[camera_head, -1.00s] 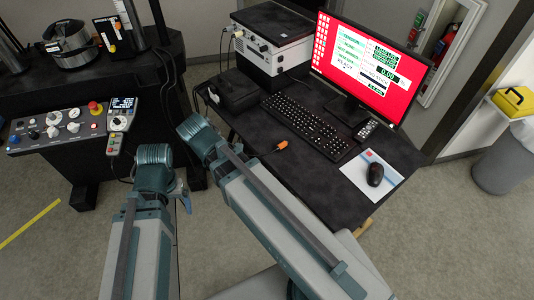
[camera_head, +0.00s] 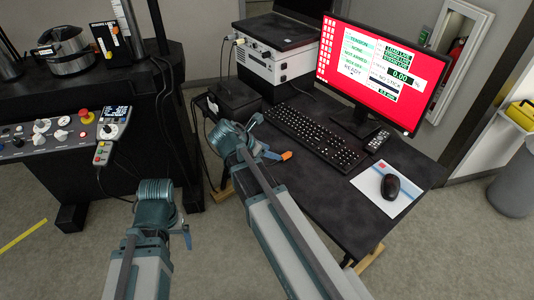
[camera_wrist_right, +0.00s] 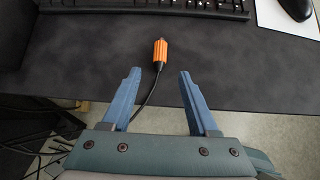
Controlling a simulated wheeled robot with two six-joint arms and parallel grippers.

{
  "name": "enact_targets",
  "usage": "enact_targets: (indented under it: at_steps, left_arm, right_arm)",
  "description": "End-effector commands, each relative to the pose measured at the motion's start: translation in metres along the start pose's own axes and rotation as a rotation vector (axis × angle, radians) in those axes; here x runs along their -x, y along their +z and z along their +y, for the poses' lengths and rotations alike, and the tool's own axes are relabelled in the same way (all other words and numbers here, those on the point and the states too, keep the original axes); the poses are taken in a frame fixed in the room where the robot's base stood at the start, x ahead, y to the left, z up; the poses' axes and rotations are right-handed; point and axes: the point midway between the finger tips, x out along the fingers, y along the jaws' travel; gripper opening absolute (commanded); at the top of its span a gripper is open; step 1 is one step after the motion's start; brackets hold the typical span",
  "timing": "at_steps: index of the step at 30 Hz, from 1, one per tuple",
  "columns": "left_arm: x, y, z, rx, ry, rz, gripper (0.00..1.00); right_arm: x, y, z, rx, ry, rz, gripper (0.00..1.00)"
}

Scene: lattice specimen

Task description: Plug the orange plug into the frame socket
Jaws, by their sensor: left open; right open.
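The orange plug (camera_head: 286,155) lies on the black desk near its front edge. In the right wrist view the plug (camera_wrist_right: 160,50) lies just beyond my right fingertips, roughly centred between them, with a dark cable running back between the fingers. My right gripper (camera_wrist_right: 160,74) is open and empty; in the head view it (camera_head: 266,150) is just left of the plug. My left gripper (camera_head: 186,236) is over the floor, left of the desk, and its fingers are mostly hidden. The black test frame (camera_head: 150,110) stands at the left; I cannot make out its socket.
The desk holds a keyboard (camera_head: 318,138), a monitor (camera_head: 380,68), a mouse (camera_head: 390,187) on a pad and a light instrument box (camera_head: 272,62). A control panel (camera_head: 45,135) and handset (camera_head: 108,133) are at the left. Floor is clear between frame and desk.

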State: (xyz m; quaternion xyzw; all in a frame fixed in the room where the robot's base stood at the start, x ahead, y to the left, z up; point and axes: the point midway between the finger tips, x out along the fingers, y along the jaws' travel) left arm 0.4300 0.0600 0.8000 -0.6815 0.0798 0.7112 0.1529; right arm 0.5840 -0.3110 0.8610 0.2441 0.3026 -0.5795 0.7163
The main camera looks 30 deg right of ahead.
Motion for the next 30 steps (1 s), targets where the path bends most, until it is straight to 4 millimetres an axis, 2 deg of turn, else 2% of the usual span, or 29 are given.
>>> enact_targets:
  at_steps: [1,6,15,21,30]
  left_arm:
    - [-0.010,-0.001,0.001,0.000,0.000,0.000,0.93]
    - [-0.028,-0.002,0.003,0.000,0.000,0.000,0.93]
    - [-0.050,-0.003,0.005,-0.001,0.000,0.000,0.93]
    - [-0.055,-0.003,0.005,-0.001,0.000,0.000,0.93]
    - [-0.055,-0.003,0.005,-0.001,0.000,0.000,0.93]
  right_arm:
    - [-0.011,-0.004,0.000,-0.002,-0.001,0.000,0.60]
    - [-0.035,-0.004,0.000,-0.002,-0.002,0.001,0.60]
    - [-0.067,-0.003,0.000,-0.002,-0.001,0.001,0.60]
    - [-0.076,-0.002,0.000,-0.002,0.000,0.001,0.60]
    - [-0.077,-0.001,0.000,-0.002,0.000,0.001,0.60]
